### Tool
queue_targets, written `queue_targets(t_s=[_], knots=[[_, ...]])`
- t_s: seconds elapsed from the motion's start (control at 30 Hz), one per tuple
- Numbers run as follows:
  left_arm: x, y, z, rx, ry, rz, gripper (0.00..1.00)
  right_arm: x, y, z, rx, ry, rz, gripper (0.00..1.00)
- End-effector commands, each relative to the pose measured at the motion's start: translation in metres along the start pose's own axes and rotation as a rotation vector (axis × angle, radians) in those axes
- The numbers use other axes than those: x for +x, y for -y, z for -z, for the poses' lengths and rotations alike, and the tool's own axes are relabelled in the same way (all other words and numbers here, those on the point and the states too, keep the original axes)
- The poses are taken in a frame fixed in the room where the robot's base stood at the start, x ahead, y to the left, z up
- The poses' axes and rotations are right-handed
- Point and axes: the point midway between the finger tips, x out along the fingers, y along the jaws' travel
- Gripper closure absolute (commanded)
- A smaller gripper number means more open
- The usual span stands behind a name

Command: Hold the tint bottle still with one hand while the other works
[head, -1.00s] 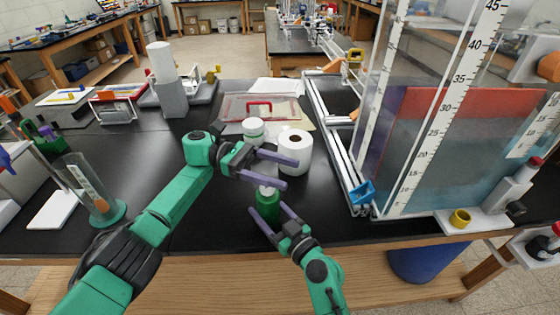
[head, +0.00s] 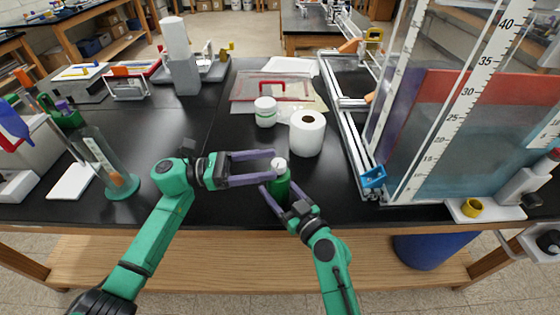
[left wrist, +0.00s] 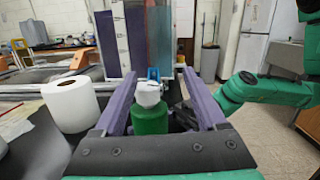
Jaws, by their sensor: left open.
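The tint bottle (head: 281,184), green with a white cap, stands upright near the black bench's front edge. It also shows in the left wrist view (left wrist: 150,118), lined up between the two fingers and nearer the left one. My left gripper (head: 275,165) is open, its purple fingers pointing right, with their tips at the height of the cap in the head view. Contact with the bottle cannot be made out. My right gripper (head: 278,186) comes from the front, with one finger on each side of the green body. Whether its fingers press on the bottle is unclear.
A clear tank (head: 455,130) stands at right. A cylinder on a green base (head: 122,188) stands at left. The bench between the cylinder and my left gripper is clear.

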Motion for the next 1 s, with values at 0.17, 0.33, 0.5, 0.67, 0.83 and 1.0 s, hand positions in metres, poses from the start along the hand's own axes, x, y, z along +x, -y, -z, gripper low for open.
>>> queue_targets(t_s=[0.17,0.33,0.5,0.67,0.83,1.0], knots=[[-0.052,0.015,0.016,0.036,-0.060,-0.263,0.26,0.000,0.000,0.000,0.001,0.001,0.001,0.94],[-0.075,0.024,0.016,0.075,-0.109,-0.380,0.26,0.000,0.000,0.000,0.001,0.000,0.001,0.94],[-0.063,0.018,0.016,0.081,-0.111,-0.394,0.26,0.000,0.000,0.000,0.001,0.000,0.001,0.94],[-0.027,0.004,0.018,0.081,-0.108,-0.392,0.26,0.000,0.000,0.000,0.000,0.000,0.001,0.94],[0.011,-0.012,0.023,0.080,-0.110,-0.390,0.26,0.000,0.000,0.000,0.000,0.000,0.000,0.94],[0.032,-0.021,0.026,0.078,-0.111,-0.391,0.26,0.000,0.000,0.000,0.001,0.000,0.000,0.94]])
